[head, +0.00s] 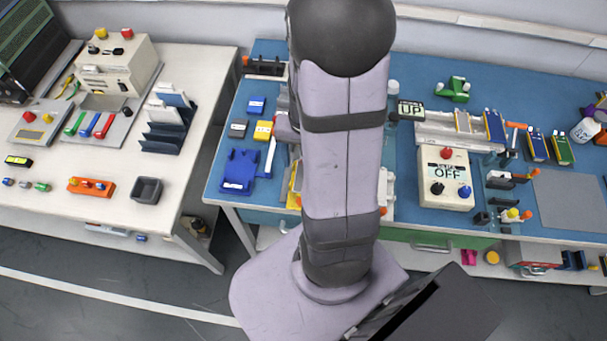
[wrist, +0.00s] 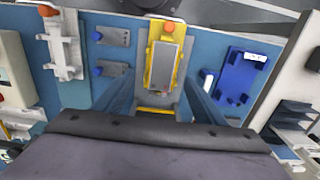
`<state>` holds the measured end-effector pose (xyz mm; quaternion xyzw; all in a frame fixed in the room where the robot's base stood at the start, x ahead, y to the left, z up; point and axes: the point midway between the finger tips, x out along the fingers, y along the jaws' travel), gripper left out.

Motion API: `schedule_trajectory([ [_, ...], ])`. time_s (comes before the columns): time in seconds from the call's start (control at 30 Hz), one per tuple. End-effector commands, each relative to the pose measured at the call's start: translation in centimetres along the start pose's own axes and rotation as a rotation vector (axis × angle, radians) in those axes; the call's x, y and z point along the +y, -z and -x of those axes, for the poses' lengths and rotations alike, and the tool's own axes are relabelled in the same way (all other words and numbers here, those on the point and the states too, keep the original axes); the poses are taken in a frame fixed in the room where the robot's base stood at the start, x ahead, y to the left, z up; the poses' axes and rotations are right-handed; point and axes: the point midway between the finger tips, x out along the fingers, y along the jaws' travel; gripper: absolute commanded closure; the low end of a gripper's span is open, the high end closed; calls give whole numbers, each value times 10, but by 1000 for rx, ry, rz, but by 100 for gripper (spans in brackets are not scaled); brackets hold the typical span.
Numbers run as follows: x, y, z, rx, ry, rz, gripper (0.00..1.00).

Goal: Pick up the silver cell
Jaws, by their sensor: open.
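A flat silver cell (wrist: 163,63) lies in a yellow holder (wrist: 152,78) in the wrist view, with an orange knob at the holder's far end. My gripper (wrist: 160,92) is open, its two fingers spread left and right of the holder's near part. Nothing shows between the fingers except the holder and the cell; I cannot tell the gap in height. In the head view my arm hides the gripper and the silver cell.
A blue fixture (head: 239,171) stands beside the holder; it also shows in the wrist view (wrist: 241,76). Two grey blocks with blue knobs (wrist: 113,36) and a white fixture (wrist: 62,45) are left of the holder. A control box (head: 446,180) stands right of my arm.

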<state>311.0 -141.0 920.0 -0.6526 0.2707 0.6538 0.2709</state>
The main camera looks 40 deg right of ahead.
Motion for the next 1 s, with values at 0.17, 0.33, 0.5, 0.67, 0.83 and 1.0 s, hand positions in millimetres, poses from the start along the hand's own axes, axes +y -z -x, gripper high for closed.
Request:
schedule_trajectory([
  [0.17, 0, 0, -2, 0, 0, 1, 36],
  [0.33, -2, -2, -14, -4, -1, 1, 36],
  [0.5, -5, -3, -30, -4, -1, 2, 36],
  [0.67, -4, -2, -45, -2, -1, 1, 36],
  [0.83, -4, -2, -52, 0, 0, 1, 36],
  [1.0, -5, -1, -52, 2, 0, 1, 36],
])
